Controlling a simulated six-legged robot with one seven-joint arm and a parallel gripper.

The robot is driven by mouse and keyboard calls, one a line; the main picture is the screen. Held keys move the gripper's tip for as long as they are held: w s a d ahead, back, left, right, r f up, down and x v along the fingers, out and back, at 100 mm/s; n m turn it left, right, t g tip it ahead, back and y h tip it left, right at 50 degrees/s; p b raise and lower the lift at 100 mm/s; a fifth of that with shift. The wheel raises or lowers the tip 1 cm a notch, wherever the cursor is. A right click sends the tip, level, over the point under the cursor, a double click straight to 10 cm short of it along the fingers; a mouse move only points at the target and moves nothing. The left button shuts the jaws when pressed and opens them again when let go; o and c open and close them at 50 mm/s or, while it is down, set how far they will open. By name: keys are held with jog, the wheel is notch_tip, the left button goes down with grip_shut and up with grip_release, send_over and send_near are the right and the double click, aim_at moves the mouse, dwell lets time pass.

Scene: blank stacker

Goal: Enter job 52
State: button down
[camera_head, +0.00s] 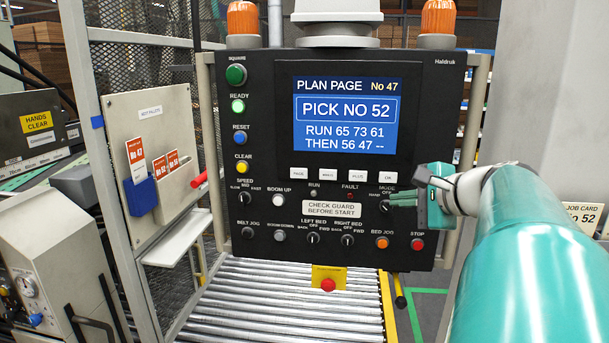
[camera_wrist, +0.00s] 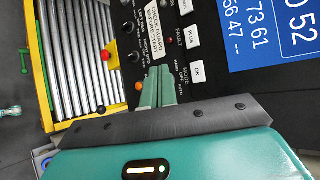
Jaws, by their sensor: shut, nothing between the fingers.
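The black control panel (camera_head: 265,130) faces me. Its blue screen (camera_head: 347,113) reads "PLAN PAGE No 47", "PICK NO 52", "RUN 65 73 61", "THEN 56 47 --". Below it sit white keys: a left one labelled PAGE (camera_head: 299,173), another (camera_head: 328,174), PLUS (camera_head: 357,176) and OK (camera_head: 388,177). My gripper (camera_head: 393,199) is shut and empty, its fingertips in front of the MODE knob (camera_head: 384,208), just below OK. In the wrist view the fingertips (camera_wrist: 160,77) point at the panel beside OK (camera_wrist: 197,71). I cannot tell whether they touch it.
A job card (camera_head: 582,217) at the right reads 52. Green, blue and yellow buttons line the panel's left edge; the red STOP button (camera_head: 417,245) is at its lower right. A roller conveyor (camera_head: 270,300) lies below. A pallet-card holder (camera_head: 140,195) hangs at left.

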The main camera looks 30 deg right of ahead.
aim_at(396, 183)
jog(key=w+d, duration=0.1)
jog(key=w, duration=0.1)
jog(key=w+d, duration=0.3)
jog(key=w, duration=0.2)
jog(key=shift+w+d, duration=0.1)
jog(key=shift+d, duration=0.25)
jog(key=shift+w, duration=0.1)
dwell(1.9)
jog(key=shift+w+d, duration=0.25)
jog(key=shift+w+d+r, duration=0.1)
jog(key=shift+w+d, duration=0.1)
jog(key=shift+w, duration=0.1)
dwell(0.7)
dwell(0.4)
jog(key=shift+s+a, duration=0.45)
jog(key=shift+s, duration=0.2)
jog(key=shift+s, duration=0.1)
